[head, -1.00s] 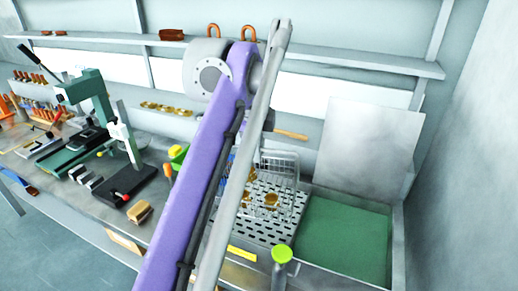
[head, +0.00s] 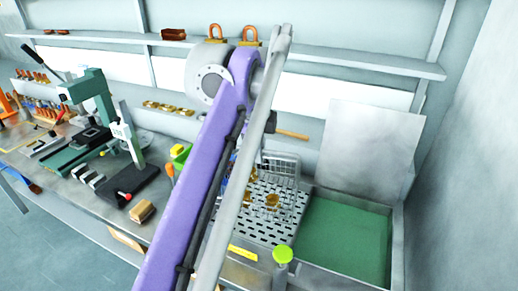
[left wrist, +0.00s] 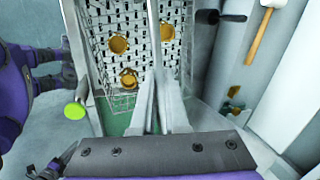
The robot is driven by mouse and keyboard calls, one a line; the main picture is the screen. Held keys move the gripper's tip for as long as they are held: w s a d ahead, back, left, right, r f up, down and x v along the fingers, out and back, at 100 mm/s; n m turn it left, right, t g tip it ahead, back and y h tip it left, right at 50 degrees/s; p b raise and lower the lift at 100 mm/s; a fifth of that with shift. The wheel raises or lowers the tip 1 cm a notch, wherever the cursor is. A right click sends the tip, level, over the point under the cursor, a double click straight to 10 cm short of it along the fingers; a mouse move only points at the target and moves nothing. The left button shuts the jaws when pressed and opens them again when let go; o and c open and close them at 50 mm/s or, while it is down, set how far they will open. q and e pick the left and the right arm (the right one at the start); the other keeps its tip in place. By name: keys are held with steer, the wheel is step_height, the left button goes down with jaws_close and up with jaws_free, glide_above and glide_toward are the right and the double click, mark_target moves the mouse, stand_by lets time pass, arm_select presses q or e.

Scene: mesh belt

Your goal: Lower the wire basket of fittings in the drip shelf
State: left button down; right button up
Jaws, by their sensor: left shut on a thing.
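The wire basket (head: 282,172) holds brass fittings and is over the perforated metal drip shelf (head: 262,228) in the head view, partly hidden by my left arm. I cannot tell whether its bottom touches the shelf. In the left wrist view the basket (left wrist: 97,62) has several brass fittings (left wrist: 128,79) inside, and the slotted shelf shows through its mesh. My right gripper is not in view.
A green-floored tank (head: 345,240) lies right of the shelf, with a grey panel (head: 372,145) upright behind it. A green knob (head: 283,254) stands at the front edge. A wooden handle (head: 292,134) lies behind the basket. A green press (head: 92,95) and tools fill the bench left.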

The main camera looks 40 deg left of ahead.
arm_select(q)
steer(key=shift+f, duration=0.1)
stand_by(0.3)
steer(key=b, duration=0.3)
glide_above(259, 194)
steer(key=shift+f, duration=2.8)
steer(key=shift+f+b, duration=0.45)
steer(key=shift+f, duration=0.6)
steer(key=c, duration=0.8)
jaws_free()
steer(key=shift+c, duration=0.2)
steer(key=p+v, duration=0.2)
steer(key=v, duration=0.9)
